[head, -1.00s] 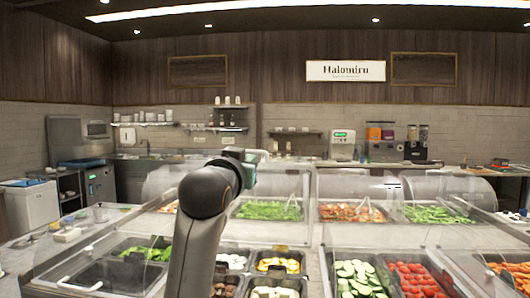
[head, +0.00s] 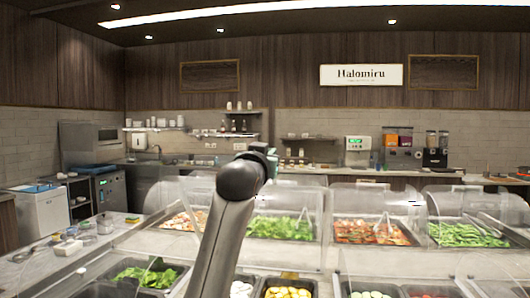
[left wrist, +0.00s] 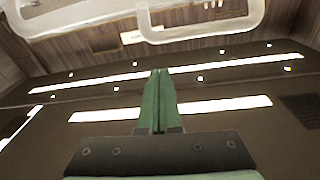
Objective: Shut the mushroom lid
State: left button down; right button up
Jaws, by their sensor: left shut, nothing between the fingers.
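My left arm rises through the middle of the head view. Its gripper (head: 268,160) is partly hidden behind the wrist, above the counter. In the left wrist view its green fingers (left wrist: 160,76) are together, with nothing between them, against the ceiling. A well of pale pieces (head: 242,289), perhaps mushrooms, is cut by the bottom edge beside my arm. I cannot tell which clear lid is the mushroom one. A pale curved frame (left wrist: 200,28) crosses the top of the left wrist view, apart from the fingers. My right gripper is not in view.
Clear curved covers stand over back wells of greens (head: 281,227) and red-orange food (head: 371,232). A well of yellow slices (head: 288,292) is right of my arm, and leafy greens (head: 145,276) are left. Small items (head: 70,247) lie on the left counter. Air above the counter is free.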

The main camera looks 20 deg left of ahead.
pick_arm(q)
jog(key=shift+p+x, duration=0.4)
jog(key=shift+x, duration=0.75)
jog(key=shift+s+f, duration=0.35)
jog(key=shift+f, duration=0.6)
jog(key=shift+s+f, duration=0.5)
jog(key=shift+f, duration=0.2)
